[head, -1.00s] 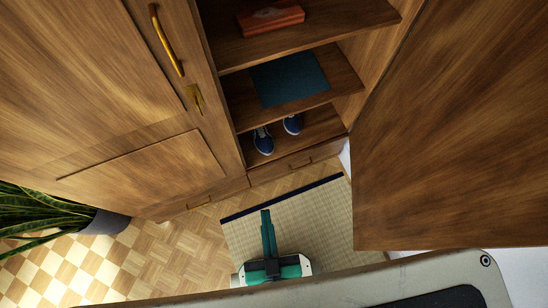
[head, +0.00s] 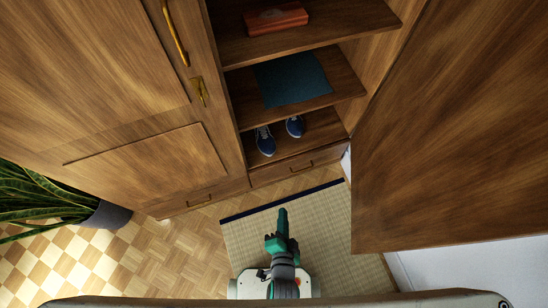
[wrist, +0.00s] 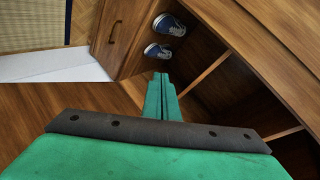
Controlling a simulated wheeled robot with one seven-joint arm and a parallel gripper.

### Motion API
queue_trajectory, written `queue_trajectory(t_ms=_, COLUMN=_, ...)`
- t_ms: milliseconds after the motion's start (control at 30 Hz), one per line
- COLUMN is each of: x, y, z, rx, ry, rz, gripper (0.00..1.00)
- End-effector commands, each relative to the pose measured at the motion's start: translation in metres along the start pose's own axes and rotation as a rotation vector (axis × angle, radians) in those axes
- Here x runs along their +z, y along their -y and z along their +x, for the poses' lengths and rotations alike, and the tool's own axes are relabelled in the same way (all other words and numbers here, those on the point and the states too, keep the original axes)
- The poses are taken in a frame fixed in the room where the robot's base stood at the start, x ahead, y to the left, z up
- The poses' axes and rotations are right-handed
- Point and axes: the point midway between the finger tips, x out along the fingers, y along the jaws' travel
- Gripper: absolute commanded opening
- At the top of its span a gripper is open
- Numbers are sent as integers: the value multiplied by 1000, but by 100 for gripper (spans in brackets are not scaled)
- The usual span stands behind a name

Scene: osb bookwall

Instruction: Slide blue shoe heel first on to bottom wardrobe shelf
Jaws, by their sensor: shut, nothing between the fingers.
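Two blue shoes with white soles stand side by side on the bottom wardrobe shelf (head: 310,130). The left shoe (head: 264,141) is a little nearer the shelf's front edge than the right shoe (head: 295,126). Both toes point out toward the room. In the wrist view, one shoe (wrist: 168,25) is at the top and the other shoe (wrist: 158,51) is just below it, beyond the fingertips. My gripper (head: 282,214) is shut and empty, in front of the wardrobe above the mat, apart from both shoes. Its green fingers (wrist: 161,77) are together in the wrist view.
The open wardrobe door (head: 450,140) stands on the right. A drawer (head: 297,167) lies below the bottom shelf. A blue cloth (head: 291,79) and a red-brown box (head: 276,18) are on higher shelves. A straw mat (head: 330,230) covers the floor; a potted plant (head: 105,213) is left.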

Motion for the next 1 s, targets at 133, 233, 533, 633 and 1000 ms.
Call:
queue_trajectory(t_ms=133, x=11, y=-29, z=63, rx=74, ry=48, rz=393, gripper=0)
queue_trajectory(t_ms=233, x=18, y=-44, z=102, rx=133, ry=75, rz=665, gripper=0)
queue_trajectory(t_ms=533, x=25, y=-53, z=208, rx=322, ry=132, rz=1447, gripper=0)
queue_trajectory(t_ms=633, x=24, y=-48, z=233, rx=378, ry=144, rz=1645, gripper=0)
queue_trajectory(t_ms=1000, x=28, y=-38, z=269, rx=469, ry=160, rz=1907, gripper=0)
